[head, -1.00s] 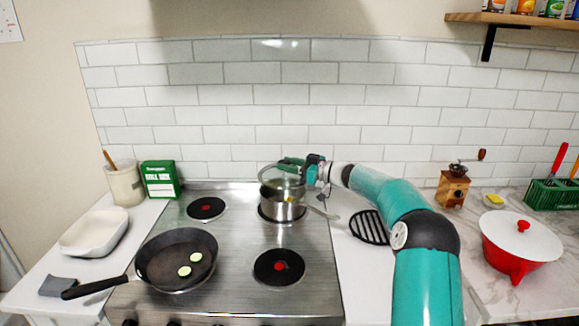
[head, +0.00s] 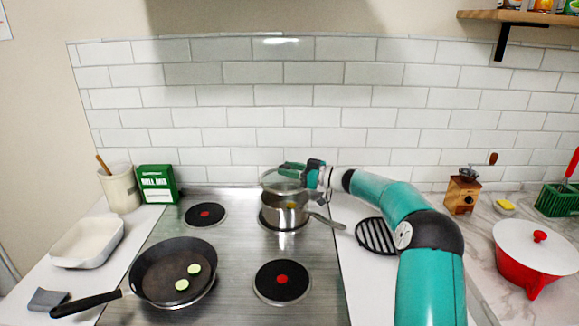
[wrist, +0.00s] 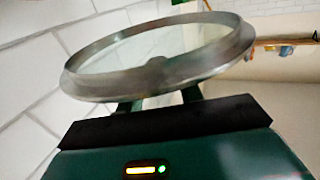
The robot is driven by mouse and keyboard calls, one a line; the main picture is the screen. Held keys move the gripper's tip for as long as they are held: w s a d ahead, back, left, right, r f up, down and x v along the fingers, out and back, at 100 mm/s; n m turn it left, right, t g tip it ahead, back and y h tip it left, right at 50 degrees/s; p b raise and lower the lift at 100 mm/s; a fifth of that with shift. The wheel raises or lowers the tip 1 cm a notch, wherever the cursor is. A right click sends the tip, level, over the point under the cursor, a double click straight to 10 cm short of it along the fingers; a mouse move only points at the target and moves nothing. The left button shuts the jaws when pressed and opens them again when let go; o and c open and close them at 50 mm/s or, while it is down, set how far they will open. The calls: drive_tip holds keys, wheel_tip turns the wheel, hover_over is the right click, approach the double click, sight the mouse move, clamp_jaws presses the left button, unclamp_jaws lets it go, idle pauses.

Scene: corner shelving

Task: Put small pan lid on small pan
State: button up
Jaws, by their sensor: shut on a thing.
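The small pan (head: 284,212) is a steel saucepan on the back right burner, its handle pointing right. Something yellow shows inside it. The small pan lid (head: 283,182) is a glass disc with a metal rim. It is above the pan, tilted, with its far side raised. My gripper (head: 300,170) is shut on the lid's knob from behind and above. In the wrist view the lid (wrist: 160,57) fills the upper middle, and the fingers (wrist: 158,100) reach its knob. I cannot tell whether the lid's near edge touches the pan rim.
A black frying pan (head: 165,268) with two green slices sits front left on the stove. A white dish (head: 88,242), a crock (head: 121,188) and a green box (head: 158,184) are at left. A black trivet (head: 376,236), grinder (head: 462,192) and red pot (head: 530,265) are at right.

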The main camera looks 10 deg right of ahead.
sight(290, 180)
drive_tip(key=shift+f, duration=0.35)
drive_tip(key=shift+s+f, duration=0.15)
drive_tip(key=shift+s, duration=0.05)
drive_tip(key=shift+w+f, duration=0.2)
drive_tip(key=shift+f, duration=0.55)
drive_tip(key=shift+s+f, duration=0.1)
drive_tip(key=shift+f, duration=1.1)
drive_tip(key=shift+f, duration=0.15)
drive_tip(key=o, duration=1.2)
